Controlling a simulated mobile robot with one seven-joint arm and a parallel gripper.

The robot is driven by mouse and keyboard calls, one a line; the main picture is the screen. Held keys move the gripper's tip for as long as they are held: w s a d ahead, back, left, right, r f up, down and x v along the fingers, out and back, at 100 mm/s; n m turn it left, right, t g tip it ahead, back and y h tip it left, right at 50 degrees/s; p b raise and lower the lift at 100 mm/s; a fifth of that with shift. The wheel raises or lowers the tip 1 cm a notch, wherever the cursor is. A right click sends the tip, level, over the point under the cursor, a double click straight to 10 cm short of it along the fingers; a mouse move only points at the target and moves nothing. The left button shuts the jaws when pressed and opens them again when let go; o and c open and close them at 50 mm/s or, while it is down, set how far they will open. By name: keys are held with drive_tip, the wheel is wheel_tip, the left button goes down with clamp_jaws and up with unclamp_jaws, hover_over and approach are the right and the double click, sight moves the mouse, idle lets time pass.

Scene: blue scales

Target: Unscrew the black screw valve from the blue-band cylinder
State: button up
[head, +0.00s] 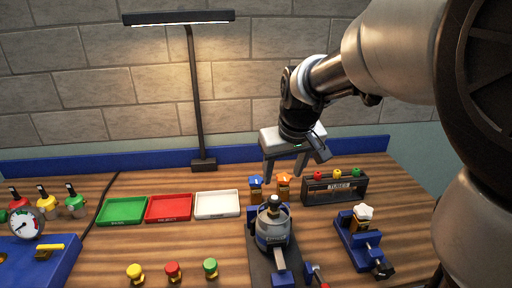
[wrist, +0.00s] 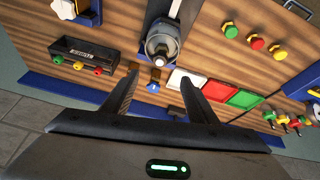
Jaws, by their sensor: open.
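A grey metal cylinder (head: 273,232) stands upright in a clamp fixture at the front middle of the bench. A dark band runs round it; I cannot make out its blue colour clearly. A black screw valve (head: 274,201) sits on top of it. In the wrist view the cylinder (wrist: 162,40) shows at the top middle, past the fingertips. My gripper (head: 284,170) is open and empty, pointing down above the bench behind the cylinder and apart from it. Its two fingers also show spread in the wrist view (wrist: 160,80).
Blue (head: 256,182) and orange (head: 284,180) knobs stand just behind the cylinder. A dark rack (head: 320,194) and a blue vise (head: 362,244) are on the right. Green (head: 122,210), red (head: 169,207) and white (head: 217,204) trays lie left, with a lamp (head: 195,100) behind.

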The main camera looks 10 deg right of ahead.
sight(276, 198)
drive_tip(key=shift+m, duration=0.8)
drive_tip(key=x, duration=1.7)
drive_tip(key=shift+w, duration=0.15)
drive_tip(key=c, duration=1.3)
drive_tip(key=shift+o, duration=0.2)
drive_tip(key=shift+f+b, duration=0.15)
drive_tip(key=shift+b, duration=0.35)
drive_tip(key=shift+n+b, duration=0.3)
drive_tip(key=shift+b, duration=0.15)
drive_tip(key=shift+n+y+b, duration=0.8)
drive_tip(key=shift+n+b, duration=0.9)
drive_tip(key=shift+b, duration=1)
drive_tip(key=shift+r, duration=0.25)
